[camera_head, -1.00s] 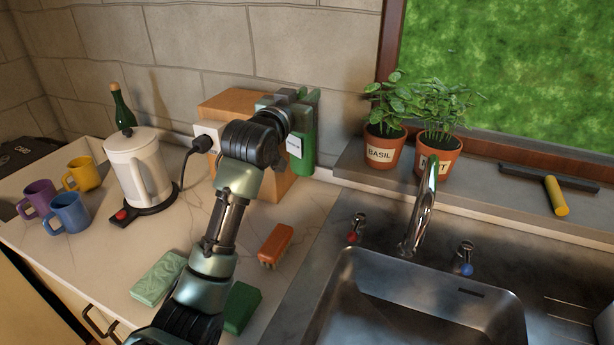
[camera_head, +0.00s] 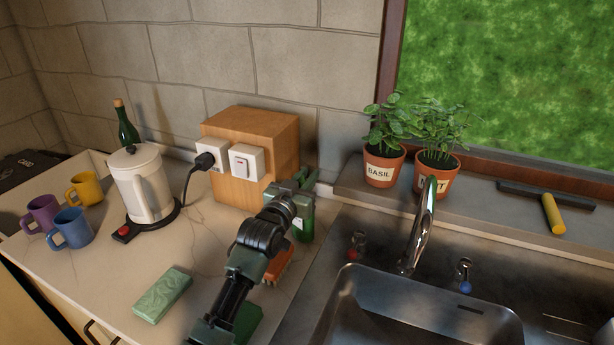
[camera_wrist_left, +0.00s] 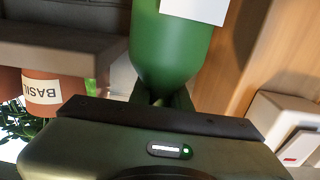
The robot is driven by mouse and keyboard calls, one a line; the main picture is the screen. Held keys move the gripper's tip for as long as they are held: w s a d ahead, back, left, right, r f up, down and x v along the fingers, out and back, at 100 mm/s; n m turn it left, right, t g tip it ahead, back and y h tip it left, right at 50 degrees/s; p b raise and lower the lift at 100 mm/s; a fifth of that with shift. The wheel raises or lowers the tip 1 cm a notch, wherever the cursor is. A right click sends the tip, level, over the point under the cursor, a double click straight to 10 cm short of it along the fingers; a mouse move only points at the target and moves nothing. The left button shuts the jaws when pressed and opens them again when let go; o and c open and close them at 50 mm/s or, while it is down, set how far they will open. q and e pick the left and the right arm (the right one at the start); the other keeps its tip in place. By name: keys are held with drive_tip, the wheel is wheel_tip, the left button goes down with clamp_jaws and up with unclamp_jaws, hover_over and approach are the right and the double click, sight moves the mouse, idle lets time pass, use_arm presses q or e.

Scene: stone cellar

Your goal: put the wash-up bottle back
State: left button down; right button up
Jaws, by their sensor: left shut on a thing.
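The wash-up bottle is green with a white label (camera_head: 303,226); it stands roughly upright beside the wooden box, near the sill's left end. My left gripper (camera_head: 291,187) is shut on it, and the arm in front hides part of it. In the left wrist view the bottle's green body (camera_wrist_left: 168,55) fills the top middle, with the dark fingers (camera_wrist_left: 165,97) at it. I cannot tell whether its base touches the counter. My right gripper is not in view.
A wooden box (camera_head: 262,128) with a socket and switch stands behind. An orange brush (camera_head: 279,266) and a dark green block (camera_head: 247,322) lie under my arm. A pale green block (camera_head: 162,295), kettle (camera_head: 140,185) and mugs are left. The sink (camera_head: 420,310) is right.

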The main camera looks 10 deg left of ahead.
use_arm(q)
drive_tip(key=c, duration=1.3)
unclamp_jaws()
drive_tip(key=shift+r, duration=0.1)
drive_tip(key=s, duration=0.4)
drive_tip(key=s+a+b, duration=0.1)
drive_tip(key=s, duration=0.3)
drive_tip(key=s+a, duration=0.1)
drive_tip(key=s, duration=0.2)
drive_tip(key=shift+s+a+b, duration=0.1)
drive_tip(key=shift+s+b, duration=0.25)
drive_tip(key=shift+s, duration=0.05)
